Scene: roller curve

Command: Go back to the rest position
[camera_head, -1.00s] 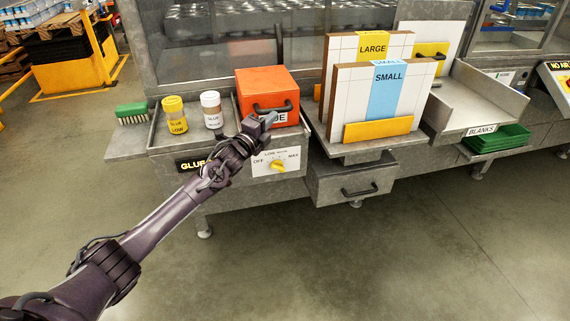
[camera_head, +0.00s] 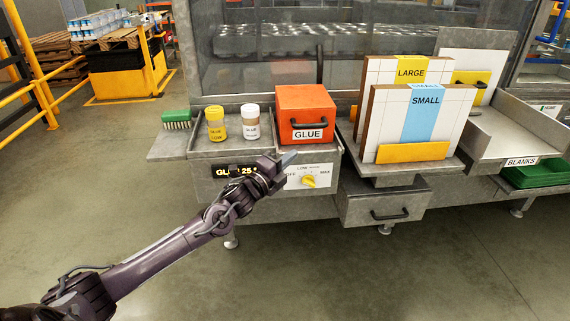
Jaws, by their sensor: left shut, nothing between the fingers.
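My left arm comes in from the lower left, and its gripper (camera_head: 284,161) is shut and empty. It shows in front of the glue station, near the left side of the dial panel and below the orange glue box (camera_head: 305,113). A yellow dial (camera_head: 309,182) sits on a white panel marked up to MAX. The gripper's wrist hides part of the dark display (camera_head: 226,171) that reads GLUE 25 and the panel's left edge. My right gripper does not show.
A yellow-capped jar (camera_head: 216,124) and a white-capped jar (camera_head: 250,122) stand left of the glue box. A green brush (camera_head: 176,119) lies further left. LARGE (camera_head: 411,75) and SMALL (camera_head: 425,104) boards stand to the right above a drawer (camera_head: 386,207). The floor (camera_head: 340,275) in front is clear.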

